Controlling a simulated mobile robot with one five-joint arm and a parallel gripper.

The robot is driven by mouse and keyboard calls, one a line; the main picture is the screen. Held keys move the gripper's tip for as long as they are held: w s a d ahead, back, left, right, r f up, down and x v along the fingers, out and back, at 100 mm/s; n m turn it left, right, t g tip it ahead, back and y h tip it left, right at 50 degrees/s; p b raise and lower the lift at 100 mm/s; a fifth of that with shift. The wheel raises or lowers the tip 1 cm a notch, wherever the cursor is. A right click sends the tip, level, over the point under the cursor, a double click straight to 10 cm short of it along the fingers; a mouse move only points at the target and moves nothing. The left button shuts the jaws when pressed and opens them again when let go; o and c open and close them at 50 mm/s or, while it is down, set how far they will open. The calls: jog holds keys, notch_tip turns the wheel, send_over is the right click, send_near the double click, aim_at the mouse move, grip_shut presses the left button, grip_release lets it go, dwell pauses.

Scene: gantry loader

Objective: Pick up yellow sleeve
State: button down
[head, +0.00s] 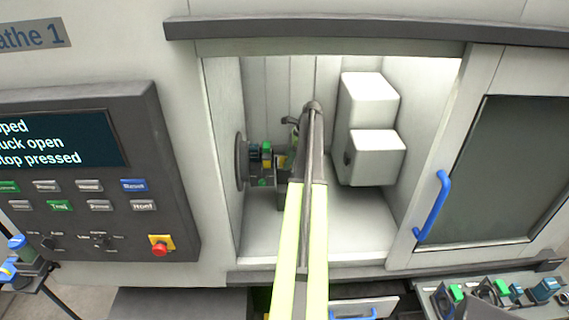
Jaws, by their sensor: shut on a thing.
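My arm reaches through the open doorway into the lathe. My gripper (277,166) is in front of the chuck and small in view. A small yellow piece, which looks like the yellow sleeve (282,161), shows at the gripper. The gripper looks shut on it, though the arm and fingers hide most of it. The dark round chuck (241,162) is on the left wall, just left of the gripper. Whether the sleeve still touches the chuck jaws I cannot tell.
A white block-shaped unit (376,158) stands right of my arm inside the lathe. The sliding door (487,165) with a blue handle (433,207) is to the right. The control panel (95,175) reads "chuck open". A tray of small parts (500,298) is at lower right.

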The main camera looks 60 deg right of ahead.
jog(key=r+p, duration=0.5)
jog(key=shift+s+r, duration=0.15)
jog(key=shift+s, duration=0.05)
jog(key=s+d+r+p, duration=0.4)
jog(key=s+r+p, duration=0.2)
jog(key=s, duration=0.4)
jog(key=w+a+t+h+b, duration=0.1)
jog(key=a+t+h, duration=0.1)
jog(key=a, duration=1.2)
jog(key=b, duration=0.5)
send_near(284, 158)
jog(key=shift+n+h, duration=0.3)
jog(key=x, duration=0.5)
jog(key=shift+w+d+r, duration=0.15)
jog(key=f+b, duration=0.2)
jog(key=shift+w+f+b, duration=0.3)
jog(key=shift+f+b, duration=0.1)
notch_tip(284, 158, down, 2)
jog(key=shift+w+f+b, duration=0.1)
jog(key=shift+w+b, duration=0.1)
jog(key=shift+b, duration=0.85)
